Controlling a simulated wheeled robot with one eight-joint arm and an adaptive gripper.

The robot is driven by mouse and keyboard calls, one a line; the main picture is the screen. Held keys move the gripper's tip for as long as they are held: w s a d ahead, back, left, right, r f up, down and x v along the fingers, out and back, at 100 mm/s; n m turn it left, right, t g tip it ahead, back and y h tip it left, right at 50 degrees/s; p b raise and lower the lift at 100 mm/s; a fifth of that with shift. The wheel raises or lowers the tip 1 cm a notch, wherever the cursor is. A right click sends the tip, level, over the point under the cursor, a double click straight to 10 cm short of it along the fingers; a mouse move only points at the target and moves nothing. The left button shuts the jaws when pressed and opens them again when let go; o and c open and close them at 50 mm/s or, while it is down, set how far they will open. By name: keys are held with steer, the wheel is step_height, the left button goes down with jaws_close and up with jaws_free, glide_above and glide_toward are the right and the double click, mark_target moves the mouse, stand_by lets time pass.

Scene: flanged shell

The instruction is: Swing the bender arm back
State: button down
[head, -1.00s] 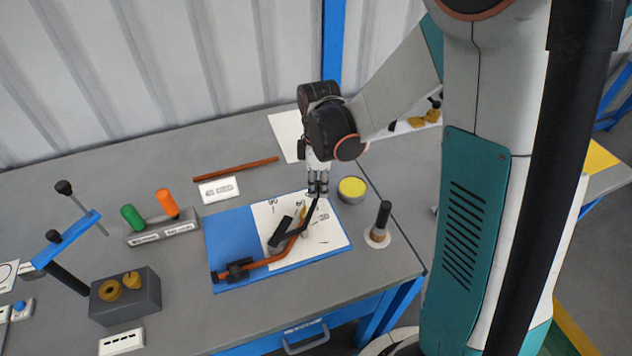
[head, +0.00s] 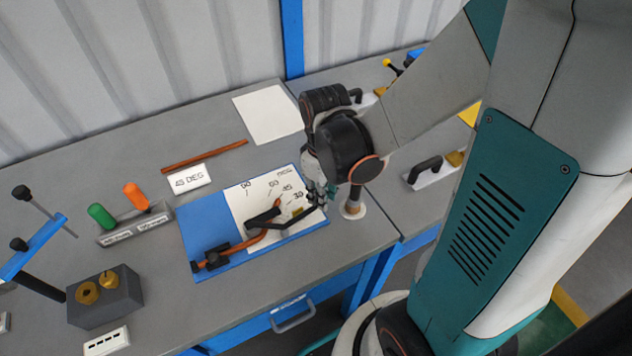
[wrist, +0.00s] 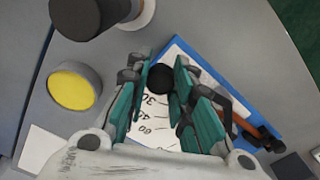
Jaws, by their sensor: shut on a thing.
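The bender is a blue board (head: 205,230) with a white angle scale (head: 243,200) on the bench. Its black bender arm (head: 290,222) reaches from the pivot to the right, near the 30 mark. A copper-coloured tube (head: 246,243) lies in the bender, its bent end partly hidden by the black parts. My gripper (head: 320,196) is shut on the outer end of the bender arm, at the board's right edge. In the wrist view the arm's black knob (wrist: 160,78) shows between the fingertips of my gripper (wrist: 160,88).
A straight copper rod (head: 205,156) and a 45 DEG card (head: 190,179) lie behind the board. A stand with green and orange handles (head: 137,228) is at left. In the wrist view a yellow-topped tin (wrist: 72,86) and a dark upright handle (wrist: 88,14) are close to my gripper.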

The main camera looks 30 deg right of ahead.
steer(key=shift+s+a+m, duration=0.1)
steer(key=shift+s+m, duration=0.4)
steer(key=shift+s, duration=0.25)
steer(key=c, duration=1.4)
jaws_free()
steer(key=shift+s, duration=0.1)
steer(key=shift+r, duration=0.4)
step_height(320, 180, up, 11)
